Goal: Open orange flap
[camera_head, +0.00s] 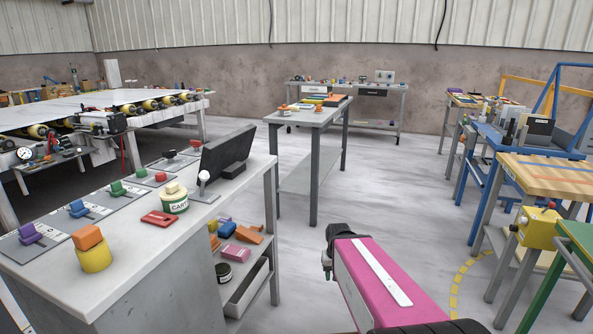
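No orange piece in view is clearly a flap. An orange block (87,237) sits on top of a yellow cylinder (95,258) at the front of the near white bench (135,249). More orange pieces (249,235) lie on the shelf under the bench, and small orange items (333,99) lie on the grey table in the middle. My gripper (328,264) is dark and small at the end of my pink arm, over the floor right of the bench, apart from all of these. Its fingers are too small and partly hidden to read.
A yellow box (537,228) and wooden-topped table (551,175) stand right. Floor between (390,200) is clear.

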